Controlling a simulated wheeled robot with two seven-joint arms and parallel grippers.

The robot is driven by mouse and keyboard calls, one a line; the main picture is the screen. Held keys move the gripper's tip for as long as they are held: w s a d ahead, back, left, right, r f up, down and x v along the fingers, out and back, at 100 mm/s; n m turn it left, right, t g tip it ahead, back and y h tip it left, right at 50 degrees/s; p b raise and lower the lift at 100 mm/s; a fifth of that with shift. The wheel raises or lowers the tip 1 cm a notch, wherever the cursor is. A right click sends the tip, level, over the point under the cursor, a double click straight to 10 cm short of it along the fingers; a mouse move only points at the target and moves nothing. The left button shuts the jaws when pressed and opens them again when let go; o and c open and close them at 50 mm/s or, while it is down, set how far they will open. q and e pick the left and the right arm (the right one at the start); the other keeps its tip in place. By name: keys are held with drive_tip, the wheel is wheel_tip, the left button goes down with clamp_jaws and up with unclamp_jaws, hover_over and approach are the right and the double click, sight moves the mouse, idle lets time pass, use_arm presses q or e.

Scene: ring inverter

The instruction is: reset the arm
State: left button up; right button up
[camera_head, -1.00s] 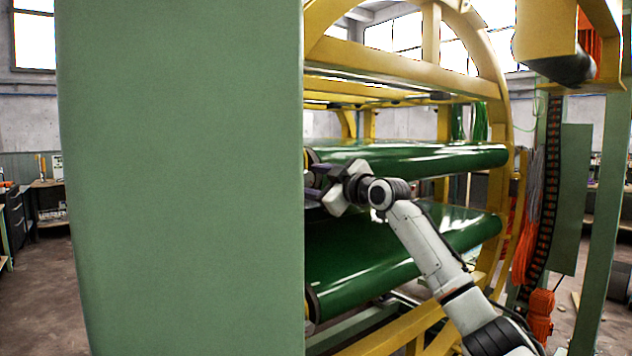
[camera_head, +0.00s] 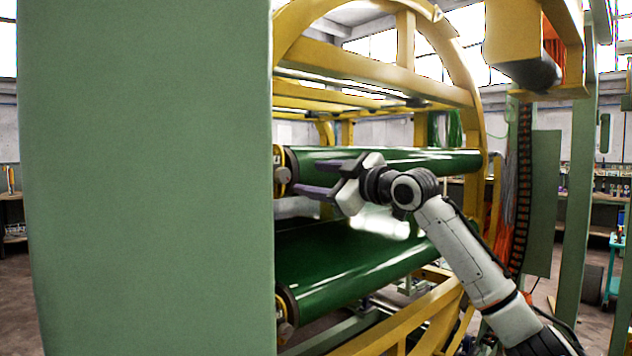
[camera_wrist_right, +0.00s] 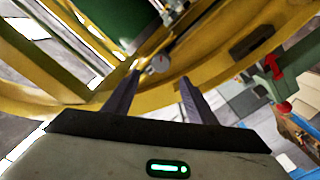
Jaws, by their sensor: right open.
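My right arm (camera_head: 465,255) reaches up from the lower right in the head view. My left gripper is not in view.
A large green panel (camera_head: 145,180) fills the left of the head view, close to the gripper's tips. The upper roller (camera_head: 400,160) and lower roller (camera_head: 350,262) lie inside a yellow ring frame (camera_head: 465,60). Green posts (camera_head: 580,170) stand at right.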

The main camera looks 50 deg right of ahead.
sight(286, 176)
idle(0.3)
drive_tip(key=w+p, duration=0.1)
drive_tip(key=w, duration=0.2)
drive_tip(key=w+p, duration=0.2)
drive_tip(key=w, duration=0.1)
drive_tip(key=w+d+p, duration=0.1)
drive_tip(key=w, duration=0.2)
drive_tip(key=shift+w+p, duration=0.1)
drive_tip(key=shift+p, duration=0.3)
drive_tip(key=shift+w+d+f, duration=0.1)
drive_tip(key=shift+w, duration=0.5)
